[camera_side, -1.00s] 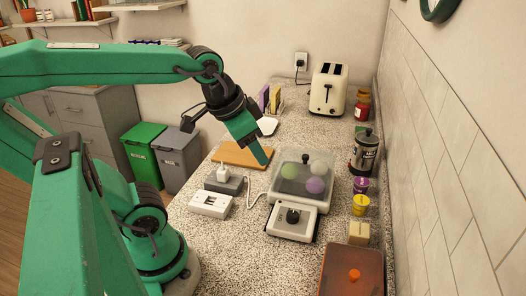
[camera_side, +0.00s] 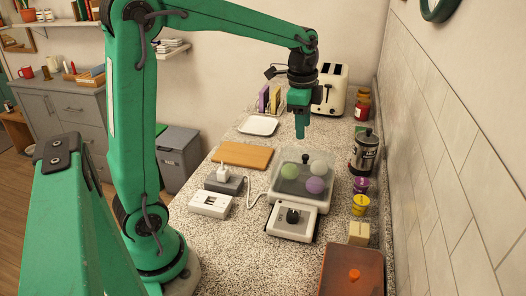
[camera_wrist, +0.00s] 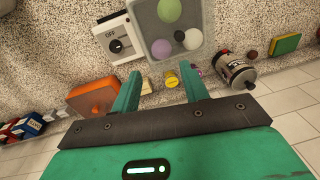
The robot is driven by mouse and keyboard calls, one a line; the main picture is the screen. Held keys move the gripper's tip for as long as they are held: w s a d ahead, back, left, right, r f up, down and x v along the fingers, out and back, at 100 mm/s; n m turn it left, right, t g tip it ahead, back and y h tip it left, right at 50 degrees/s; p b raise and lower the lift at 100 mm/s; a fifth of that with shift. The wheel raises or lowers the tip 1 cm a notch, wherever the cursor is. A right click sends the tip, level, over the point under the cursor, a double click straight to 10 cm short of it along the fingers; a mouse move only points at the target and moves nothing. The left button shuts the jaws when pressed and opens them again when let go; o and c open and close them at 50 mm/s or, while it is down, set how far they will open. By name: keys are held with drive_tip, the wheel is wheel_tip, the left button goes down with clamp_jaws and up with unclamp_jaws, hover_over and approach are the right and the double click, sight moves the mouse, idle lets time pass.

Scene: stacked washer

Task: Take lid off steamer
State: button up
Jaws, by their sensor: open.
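The steamer (camera_side: 292,224) is a white appliance with a dark dial, on the speckled counter. A clear lid (camera_side: 276,184) with a small dark knob (camera_side: 305,158) covers its basket, where green, purple and white balls show through. In the wrist view the basket (camera_wrist: 196,14) is at the top, with the dark knob (camera_wrist: 180,36) and the dial marked OFF (camera_wrist: 116,45). My gripper (camera_side: 300,134) points down, above and just behind the lid, apart from it. In the wrist view its fingers (camera_wrist: 162,88) are spread and hold nothing.
A toaster (camera_side: 329,90) stands behind; an orange-brown box (camera_side: 350,275) sits in front.

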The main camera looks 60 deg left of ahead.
sight(306, 156)
drive_tip(key=w+a+f+m, duration=0.2)
drive_tip(key=w, duration=0.1)
drive_tip(key=w+a+f+g, duration=0.1)
drive_tip(key=w+f, duration=0.1)
drive_tip(key=shift+m, duration=0.4)
drive_tip(key=shift+s+f, duration=0.1)
drive_tip(key=shift+f, duration=1.25)
drive_tip(key=shift+s+a+f, duration=0.1)
drive_tip(key=shift+f, duration=1.2)
drive_tip(key=shift+s+f, duration=0.1)
drive_tip(key=shift+f, duration=1.2)
clamp_jaws()
